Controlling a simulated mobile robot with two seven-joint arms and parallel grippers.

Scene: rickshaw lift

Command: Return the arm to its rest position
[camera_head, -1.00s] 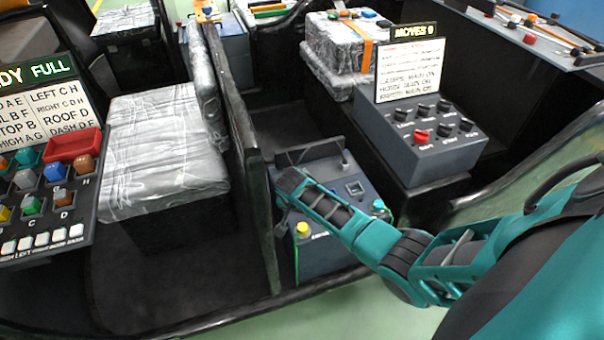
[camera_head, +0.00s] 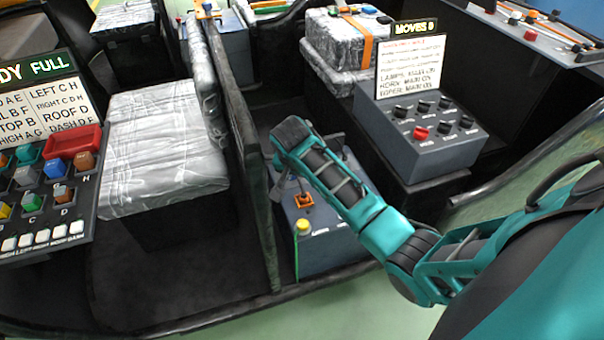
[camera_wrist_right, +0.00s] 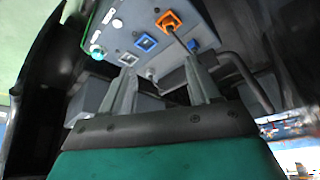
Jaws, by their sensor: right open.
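My right arm (camera_head: 345,190) is teal and black and reaches in from the right in the head view, over a grey control box (camera_head: 330,250) on the rickshaw floor. My right gripper (camera_wrist_right: 160,88) shows in the right wrist view with its two grey fingers apart and nothing between them. My left gripper is out of view.
A grey box with black knobs and one red knob (camera_head: 421,132) stands at the right under a sign. A wrapped seat (camera_head: 160,145) and a button panel with a red tray (camera_head: 73,142) are at the left. A dark upright partition (camera_head: 240,130) stands left of my right arm.

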